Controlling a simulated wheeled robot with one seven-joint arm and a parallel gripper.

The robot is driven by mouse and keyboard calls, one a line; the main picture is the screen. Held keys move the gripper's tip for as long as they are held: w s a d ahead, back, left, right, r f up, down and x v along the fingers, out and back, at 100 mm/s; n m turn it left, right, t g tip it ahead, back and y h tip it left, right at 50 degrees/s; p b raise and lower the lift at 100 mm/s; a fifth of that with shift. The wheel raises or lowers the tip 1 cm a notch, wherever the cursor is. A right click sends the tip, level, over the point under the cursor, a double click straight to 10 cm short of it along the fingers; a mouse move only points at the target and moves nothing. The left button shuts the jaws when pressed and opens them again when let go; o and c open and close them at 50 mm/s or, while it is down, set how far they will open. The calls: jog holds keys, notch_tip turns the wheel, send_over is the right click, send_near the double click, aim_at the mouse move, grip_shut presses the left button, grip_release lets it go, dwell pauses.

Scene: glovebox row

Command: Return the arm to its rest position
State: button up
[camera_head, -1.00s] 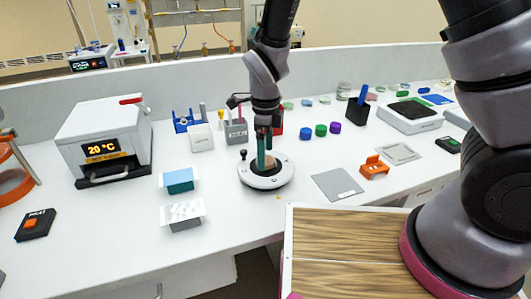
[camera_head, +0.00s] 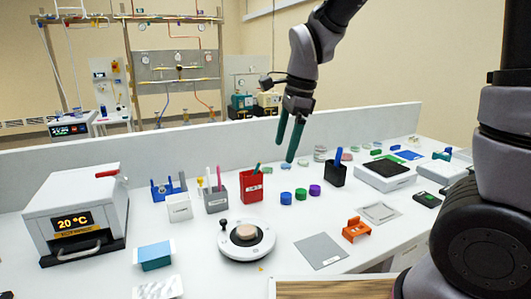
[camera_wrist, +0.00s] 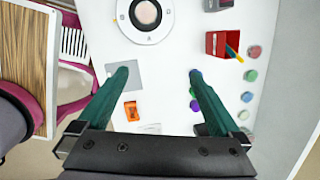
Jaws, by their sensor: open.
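My gripper (camera_head: 290,139) hangs raised above the bench in the head view, its two green fingers apart with nothing between them. In the wrist view my gripper (camera_wrist: 158,75) is also open and empty, with the bench top well below. The round white device (camera_head: 246,241) stands on the bench below and to the left of my gripper, with a tan disc (camera_head: 246,231) in its middle. It also shows at the top of the wrist view (camera_wrist: 160,32).
A red holder (camera_head: 251,188), coloured caps (camera_head: 301,194) and a black pen cup (camera_head: 335,173) stand on the bench. An orange holder (camera_head: 356,229) lies near a grey sheet (camera_head: 321,251). A white oven-like box (camera_head: 77,210) stands left. The air around my gripper is clear.

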jog(key=s+d+r+n+t, duration=0.3)
jog(key=s+d+r+n, duration=0.1)
jog(key=d, duration=0.6)
jog(key=s+d+r+n+t, duration=0.3)
jog(key=s+d+r+n, duration=0.1)
jog(key=d+r+n, duration=0.3)
jog(key=d+r, duration=0.2)
jog(key=d, duration=0.1)
jog(key=shift+d+r, duration=0.2)
jog(key=shift+d, duration=0.1)
